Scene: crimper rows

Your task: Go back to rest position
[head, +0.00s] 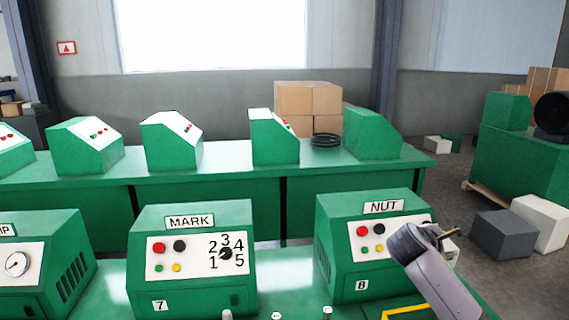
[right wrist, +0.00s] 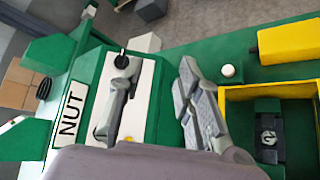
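My right gripper (head: 446,238) is in front of the machine labelled NUT (head: 335,230), over the right part of its white panel. In the right wrist view its two grey fingers (right wrist: 156,70) are spread apart with nothing between them. The NUT machine's white panel (right wrist: 140,120) lies behind the fingers, with a black knob near the tip of one finger. I cannot tell whether that finger touches the knob. My left gripper does not show in the head view.
The MARK machine (head: 190,287) stands left of NUT. A yellow-rimmed tray (right wrist: 235,94) holds a dark part, beside a yellow block (right wrist: 290,40). A rear green bench (head: 215,190) carries several machines. Grey and white blocks (head: 503,235) lie on the floor at right.

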